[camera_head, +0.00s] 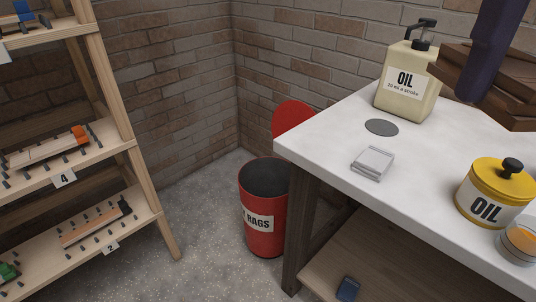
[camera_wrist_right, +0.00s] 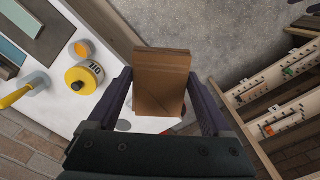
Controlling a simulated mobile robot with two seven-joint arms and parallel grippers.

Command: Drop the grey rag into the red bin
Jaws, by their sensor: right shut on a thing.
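The red bin (camera_head: 264,232), labelled RAGS, stands open on the floor at the table's left end in the head view. Its red round lid (camera_head: 291,117) is tilted up behind it. A small folded pale grey thing, seemingly the grey rag (camera_head: 372,164), lies flat on the white table top. My right gripper (camera_wrist_right: 160,92) is shut on a brown layered block (camera_wrist_right: 161,75) in the right wrist view. This block (camera_head: 455,75) also shows at the upper right of the head view, beside a purple finger. My left gripper is out of view.
The white table (camera_head: 335,130) holds an oil pump bottle (camera_head: 407,90), a grey disc (camera_head: 381,127), a yellow oil can (camera_head: 492,193) and a jar (camera_head: 520,244). A wooden shelf rack (camera_head: 108,75) stands left. The floor (camera_head: 205,225) between is clear.

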